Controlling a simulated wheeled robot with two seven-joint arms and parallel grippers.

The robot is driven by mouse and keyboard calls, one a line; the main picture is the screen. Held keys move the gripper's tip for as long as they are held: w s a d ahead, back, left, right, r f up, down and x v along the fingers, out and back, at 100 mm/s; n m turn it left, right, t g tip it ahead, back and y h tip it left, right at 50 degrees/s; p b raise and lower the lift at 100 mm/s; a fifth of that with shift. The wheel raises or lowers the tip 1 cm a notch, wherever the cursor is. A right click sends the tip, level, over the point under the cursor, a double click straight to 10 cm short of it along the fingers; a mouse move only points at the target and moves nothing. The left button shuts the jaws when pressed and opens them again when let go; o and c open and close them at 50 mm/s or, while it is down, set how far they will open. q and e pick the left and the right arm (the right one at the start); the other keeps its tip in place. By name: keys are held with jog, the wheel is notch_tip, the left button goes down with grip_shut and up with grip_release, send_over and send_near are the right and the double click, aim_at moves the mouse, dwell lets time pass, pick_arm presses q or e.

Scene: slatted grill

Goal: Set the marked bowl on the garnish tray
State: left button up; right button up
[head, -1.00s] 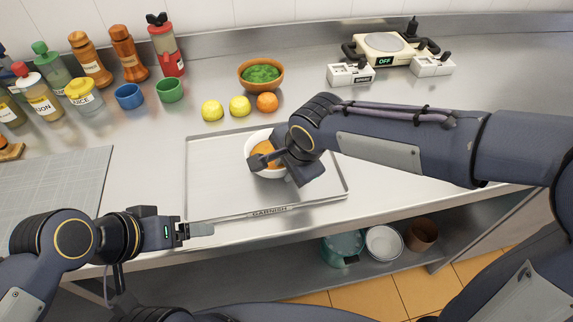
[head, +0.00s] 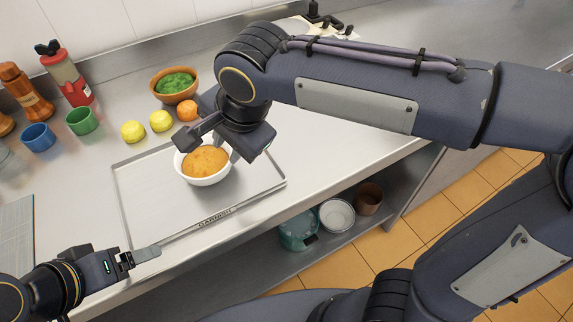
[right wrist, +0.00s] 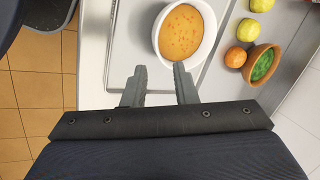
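A white bowl (head: 206,181) filled with orange food stands upright on the garnish tray (head: 145,208), a flat metal tray with "GARNISH" on its front edge. The bowl also shows in the right wrist view (right wrist: 183,33). I see no clear mark on it. My right gripper (right wrist: 160,70) is at the bowl's rim with its fingers apart. In the wrist view, one fingertip overlaps the near rim and the other is outside the bowl; I cannot tell if either touches. My left gripper (head: 148,254) is by the tray's front left corner, away from the bowl; its finger gap is hidden.
Behind the tray are two lemons (head: 133,131), an orange (head: 187,110) and a brown bowl of greens (head: 175,86). Cups and bottles stand at the back left. Pots sit on the shelf below. The counter right of the tray is clear.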

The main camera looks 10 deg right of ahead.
pick_arm(q)
jog(key=shift+d, duration=0.1)
pick_arm(e)
jog(key=s+d+f+n+y, duration=0.1)
jog(key=s+d+f+n, duration=0.15)
jog(key=d, duration=0.55)
jog(key=s+d+f+n, duration=0.1)
jog(key=s+d+n, duration=0.15)
jog(key=d, duration=0.55)
jog(key=s+d+f+n+t, duration=0.1)
jog(key=s+d+f+n, duration=0.2)
jog(key=s, duration=0.5)
notch_tip(320, 180, down, 2)
jog(key=shift+d+f+n+t, duration=0.25)
jog(key=shift+d+n+t, duration=0.15)
jog(key=shift+d, duration=0.45)
jog(key=shift+s, duration=0.1)
pick_arm(q)
jog(key=shift+r+p, duration=1.2)
pick_arm(e)
jog(key=shift+r, duration=1.25)
